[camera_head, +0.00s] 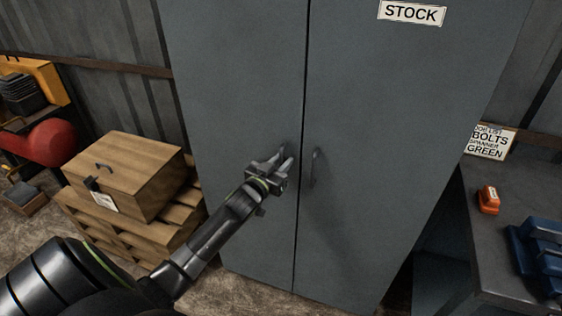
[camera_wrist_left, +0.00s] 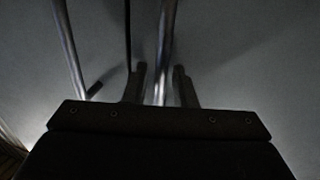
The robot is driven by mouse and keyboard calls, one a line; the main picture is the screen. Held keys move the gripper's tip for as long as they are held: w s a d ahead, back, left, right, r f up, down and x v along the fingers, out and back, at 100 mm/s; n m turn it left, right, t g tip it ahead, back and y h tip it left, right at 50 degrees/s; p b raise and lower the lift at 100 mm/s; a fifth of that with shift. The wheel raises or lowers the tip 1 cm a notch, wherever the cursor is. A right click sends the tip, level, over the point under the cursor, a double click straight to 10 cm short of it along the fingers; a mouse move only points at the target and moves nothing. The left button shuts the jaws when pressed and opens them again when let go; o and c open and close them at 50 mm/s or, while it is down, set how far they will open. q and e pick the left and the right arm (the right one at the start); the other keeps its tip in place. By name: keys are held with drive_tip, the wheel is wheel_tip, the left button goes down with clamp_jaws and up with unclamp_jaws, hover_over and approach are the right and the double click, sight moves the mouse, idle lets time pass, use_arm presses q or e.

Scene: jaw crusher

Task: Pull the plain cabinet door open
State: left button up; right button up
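A tall grey cabinet has two doors that meet at a dark vertical seam, both flush. The plain left door (camera_head: 236,75) carries no sign; the right door (camera_head: 400,120) has a STOCK sign (camera_head: 411,12). My left gripper (camera_head: 274,166) is at the plain door's handle near the seam and partly hides it. In the left wrist view, a metal handle bar (camera_wrist_left: 166,40) runs between the two finger tips (camera_wrist_left: 161,88), with a gap on each side. The fingers look open around it. A second bar (camera_wrist_left: 69,45) shows at the left. My right gripper is not in view.
The right door's handle (camera_head: 315,168) is close beside my left gripper. A wooden box (camera_head: 125,172) on stacked pallets (camera_head: 135,232) stands left of the cabinet, near the plain door. A dark workbench (camera_head: 500,235) with an orange item (camera_head: 489,200) is at the right.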

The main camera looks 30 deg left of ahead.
use_arm(q)
clamp_jaws()
drive_tip(key=shift+s, duration=0.15)
